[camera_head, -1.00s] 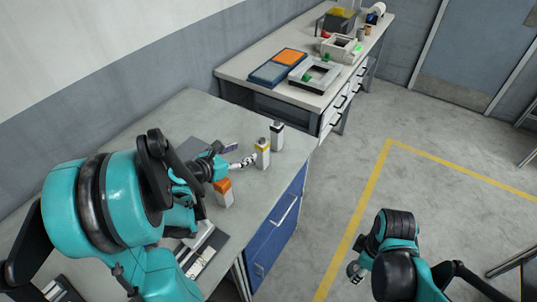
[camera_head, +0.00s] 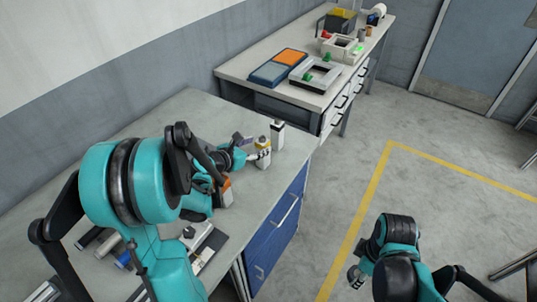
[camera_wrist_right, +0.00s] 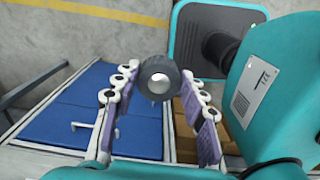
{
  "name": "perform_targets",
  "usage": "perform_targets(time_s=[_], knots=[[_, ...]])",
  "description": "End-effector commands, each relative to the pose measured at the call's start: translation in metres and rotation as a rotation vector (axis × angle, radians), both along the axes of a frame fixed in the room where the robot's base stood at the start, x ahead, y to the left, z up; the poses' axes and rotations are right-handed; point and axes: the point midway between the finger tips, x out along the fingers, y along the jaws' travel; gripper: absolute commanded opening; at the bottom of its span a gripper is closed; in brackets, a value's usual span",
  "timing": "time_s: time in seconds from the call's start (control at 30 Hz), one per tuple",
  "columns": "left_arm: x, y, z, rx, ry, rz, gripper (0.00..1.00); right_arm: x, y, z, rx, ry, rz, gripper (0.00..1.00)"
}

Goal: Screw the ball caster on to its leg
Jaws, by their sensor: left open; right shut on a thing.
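In the right wrist view, the ball caster (camera_wrist_right: 158,80) is a dark round housing with a shiny ball at its centre. My right gripper (camera_wrist_right: 159,95) is shut on it, with purple-sided fingers on both sides. In the head view my right gripper (camera_head: 356,277) is small, over the floor right of the bench. My left gripper (camera_head: 259,156) is open over the bench, its fingers at a white bottle with a yellow band (camera_head: 264,160). I cannot tell whether they touch it. I cannot make out which thing is the caster's leg.
A white bottle with a black band (camera_head: 277,138) and an orange-banded one (camera_head: 226,190) stand close to the left gripper on the grey bench (camera_head: 130,165). Rods and a dark tray (camera_head: 206,252) lie nearer. A second bench (camera_head: 235,70) holds trays and boxes.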

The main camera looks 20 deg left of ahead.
Motion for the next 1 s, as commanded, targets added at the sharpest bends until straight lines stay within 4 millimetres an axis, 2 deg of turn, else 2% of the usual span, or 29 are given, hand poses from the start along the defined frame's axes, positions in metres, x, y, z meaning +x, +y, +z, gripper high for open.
perform_targets(time_s=[0.1,0.23,0.57,0.8,1.0], knots=[[0.016,-0.006,-0.015,0.000,0.000,-0.003,0.59,0.000,0.000,-0.013,0.000,0.000,0.000,0.12],[0.030,-0.009,-0.018,0.000,0.001,-0.002,0.59,0.000,0.000,-0.016,0.000,0.000,0.000,0.12],[0.031,-0.008,-0.017,0.000,0.000,-0.001,0.59,0.000,0.000,-0.014,0.000,0.000,0.000,0.12],[0.031,-0.008,-0.017,0.000,0.000,-0.001,0.00,0.000,0.000,-0.014,0.000,0.000,0.000,0.12],[0.031,-0.008,-0.017,0.000,0.000,-0.001,0.00,0.000,0.000,-0.014,0.000,0.000,0.000,0.12]])
